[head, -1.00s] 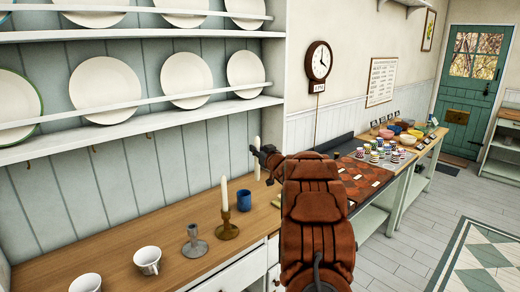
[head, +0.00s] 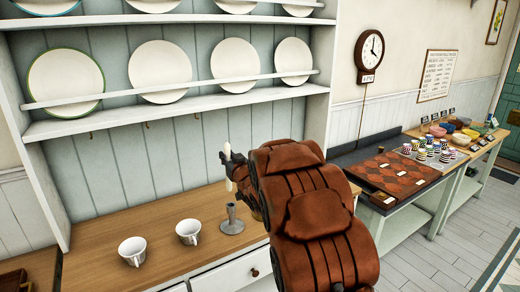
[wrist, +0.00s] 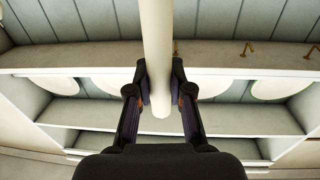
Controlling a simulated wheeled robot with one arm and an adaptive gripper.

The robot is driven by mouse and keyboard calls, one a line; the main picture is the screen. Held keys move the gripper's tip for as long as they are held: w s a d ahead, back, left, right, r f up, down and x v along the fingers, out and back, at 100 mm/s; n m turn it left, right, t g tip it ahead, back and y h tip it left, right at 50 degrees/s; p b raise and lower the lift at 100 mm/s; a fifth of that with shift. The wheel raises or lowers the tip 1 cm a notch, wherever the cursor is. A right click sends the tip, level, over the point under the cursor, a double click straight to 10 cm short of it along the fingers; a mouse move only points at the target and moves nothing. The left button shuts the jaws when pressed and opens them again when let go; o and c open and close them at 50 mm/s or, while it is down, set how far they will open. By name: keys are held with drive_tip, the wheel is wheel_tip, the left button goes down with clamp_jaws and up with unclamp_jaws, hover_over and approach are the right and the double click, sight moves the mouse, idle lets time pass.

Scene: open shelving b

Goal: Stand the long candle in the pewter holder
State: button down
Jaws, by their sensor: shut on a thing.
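The pewter holder (head: 232,222) stands upright and empty on the wooden counter, just left of my arm in the head view. My gripper (head: 229,168) is shut on the long cream candle (head: 229,186), which is roughly upright. In the head view the candle's lower end shows a little above the pewter holder, apart from it. In the wrist view the candle (wrist: 157,50) runs between the two fingers (wrist: 160,90), with its end just past them. The pewter holder does not show in the wrist view.
Two white cups (head: 132,250) (head: 188,231) stand on the counter (head: 100,235), left of the holder. Plates line the shelf (head: 180,108) above. My arm hides the counter to the right, including most of the brass holder's area.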

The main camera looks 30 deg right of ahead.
drive_tip(key=w+a+n+y, duration=0.1)
drive_tip(key=a, duration=1.8)
drive_tip(key=shift+w+a+f+y, duration=0.35)
drive_tip(key=shift+w+y, duration=0.05)
